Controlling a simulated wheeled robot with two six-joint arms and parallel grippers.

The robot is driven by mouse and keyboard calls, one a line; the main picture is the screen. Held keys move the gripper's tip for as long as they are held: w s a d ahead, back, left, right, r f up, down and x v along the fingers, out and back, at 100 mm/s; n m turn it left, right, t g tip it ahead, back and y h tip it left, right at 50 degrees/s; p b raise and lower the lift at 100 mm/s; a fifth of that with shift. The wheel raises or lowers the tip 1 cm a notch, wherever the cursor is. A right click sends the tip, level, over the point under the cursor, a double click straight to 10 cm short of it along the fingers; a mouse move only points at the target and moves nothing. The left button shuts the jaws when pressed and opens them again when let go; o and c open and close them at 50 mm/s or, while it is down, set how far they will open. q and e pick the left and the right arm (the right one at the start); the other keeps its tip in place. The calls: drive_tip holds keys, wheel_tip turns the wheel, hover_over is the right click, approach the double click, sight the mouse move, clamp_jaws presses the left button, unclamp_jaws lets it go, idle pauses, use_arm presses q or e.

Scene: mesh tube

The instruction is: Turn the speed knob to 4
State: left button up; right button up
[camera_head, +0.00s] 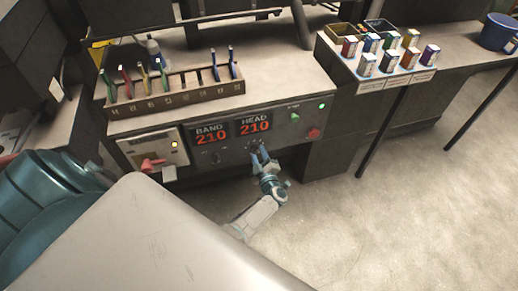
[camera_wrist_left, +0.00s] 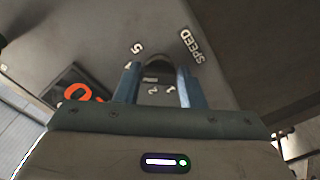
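The speed knob (camera_wrist_left: 157,62) is a dark rounded shape in the left wrist view, with the white word SPEED and several digits around it. The 5 is at upper left; the 2 and 1 show between the fingers. My left gripper (camera_wrist_left: 157,72) has its two blue fingers apart, one on each side of the knob. I cannot tell whether they touch it. In the head view my left gripper (camera_head: 262,154) is at the front of the grey control panel (camera_head: 230,153), below the red displays, and hides the knob. My right gripper is not in view.
Red BAND (camera_head: 211,135) and HEAD (camera_head: 254,126) displays both read 210. A green button (camera_head: 294,117) and red button (camera_head: 313,133) are to their right. A tool rack (camera_head: 175,96) stands above the panel. A box unit with a red lever (camera_head: 152,164) is at left.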

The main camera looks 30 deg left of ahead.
use_arm(q)
drive_tip(key=o, duration=0.4)
drive_tip(key=shift+c, duration=0.2)
drive_tip(key=b+v, duration=0.1)
drive_tip(key=v, duration=0.9)
drive_tip(key=shift+s+d, duration=0.25)
drive_tip(key=shift+s, duration=0.05)
